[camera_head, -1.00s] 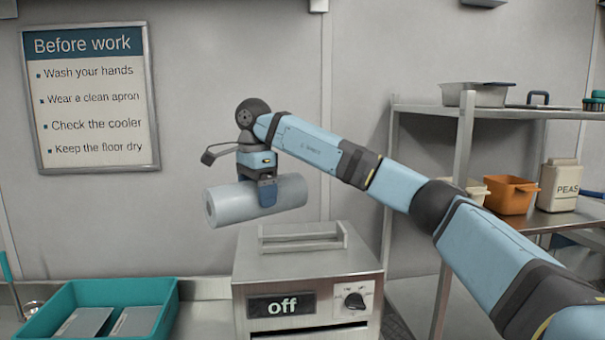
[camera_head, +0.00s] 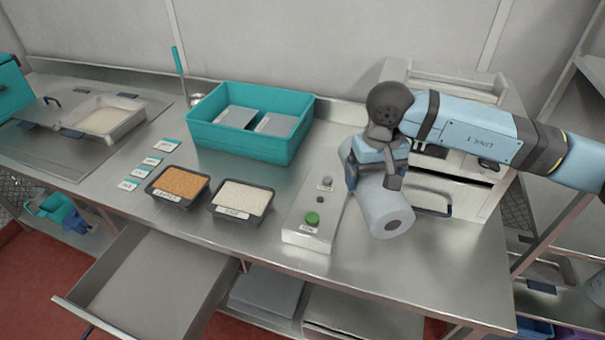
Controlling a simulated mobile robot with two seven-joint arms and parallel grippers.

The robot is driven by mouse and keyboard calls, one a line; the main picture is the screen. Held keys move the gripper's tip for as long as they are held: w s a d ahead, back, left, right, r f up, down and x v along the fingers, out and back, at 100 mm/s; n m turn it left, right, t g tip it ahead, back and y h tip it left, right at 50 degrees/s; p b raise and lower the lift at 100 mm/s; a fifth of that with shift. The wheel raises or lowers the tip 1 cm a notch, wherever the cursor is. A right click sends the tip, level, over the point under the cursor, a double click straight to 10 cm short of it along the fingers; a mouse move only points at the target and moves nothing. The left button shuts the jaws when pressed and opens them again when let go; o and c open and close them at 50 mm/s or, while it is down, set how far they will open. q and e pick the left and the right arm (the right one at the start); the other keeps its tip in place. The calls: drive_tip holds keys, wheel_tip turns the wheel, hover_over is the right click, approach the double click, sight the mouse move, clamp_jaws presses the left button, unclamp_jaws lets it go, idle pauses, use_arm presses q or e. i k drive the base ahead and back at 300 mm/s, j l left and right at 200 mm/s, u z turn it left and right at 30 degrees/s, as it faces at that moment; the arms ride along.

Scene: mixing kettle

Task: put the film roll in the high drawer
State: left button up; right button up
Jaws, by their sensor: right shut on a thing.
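The film roll (camera_head: 385,212) is a pale grey-blue cylinder, tilted, with its round end facing me. My right gripper (camera_head: 377,178) is shut around it and holds it above the right part of the steel counter, in front of the white machine. The gripper hides part of the roll. An open, empty drawer (camera_head: 165,275) sticks out under the counter at the lower left, with its front handle at the lower left of the picture. I cannot read a label on it. My left gripper is not in view.
A control box (camera_head: 313,208) with a green button stands just left of the roll. Two dark trays, one of brown grain (camera_head: 178,187) and one of white grain (camera_head: 241,199), sit near the counter's front edge. A teal bin (camera_head: 250,140) stands behind them. Shelves (camera_head: 570,240) are at right.

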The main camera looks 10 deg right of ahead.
sight(168, 296)
drive_tip(key=i+j, duration=0.1)
drive_tip(key=j, duration=0.45)
drive_tip(key=j+u, duration=0.1)
drive_tip(key=j, duration=0.45)
drive_tip(key=i+j, duration=0.15)
drive_tip(key=j, duration=0.45)
drive_tip(key=i+j, duration=0.1)
drive_tip(key=j, duration=0.45)
drive_tip(key=u, duration=0.05)
